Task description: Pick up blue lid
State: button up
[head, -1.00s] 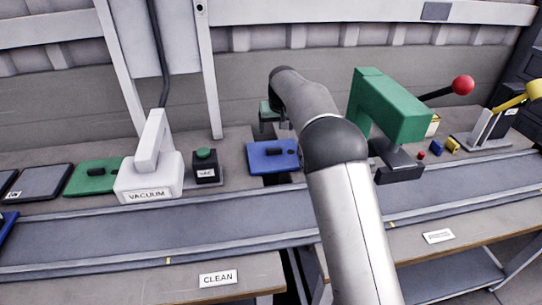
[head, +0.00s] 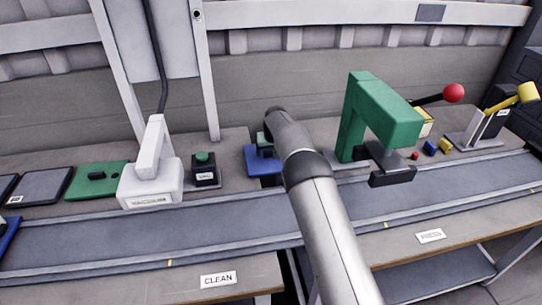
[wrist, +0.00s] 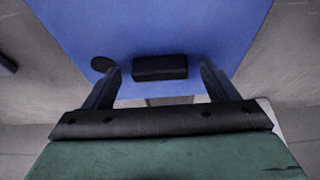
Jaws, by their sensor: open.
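The blue lid (head: 256,162) lies flat on the bench behind the conveyor, left of the green press, partly hidden by my arm in the head view. In the wrist view the blue lid (wrist: 215,30) fills the upper middle, with a black block handle (wrist: 160,67) and a black round spot beside it. My gripper (wrist: 162,76) is open, with one finger on each side of the handle and gaps between. It is mostly hidden behind my arm in the head view, over the lid. I cannot tell whether the fingertips touch the lid.
A black box with a green button (head: 205,168) and the white vacuum unit (head: 150,180) stand left of the lid. The green press (head: 378,115) with a red-knobbed lever stands close on the right. The conveyor (head: 200,228) in front is empty in the middle.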

jog(key=shift+w+f, duration=0.1)
jog(key=shift+f, duration=0.05)
jog(key=c, duration=1.2)
jog(key=shift+o, duration=0.2)
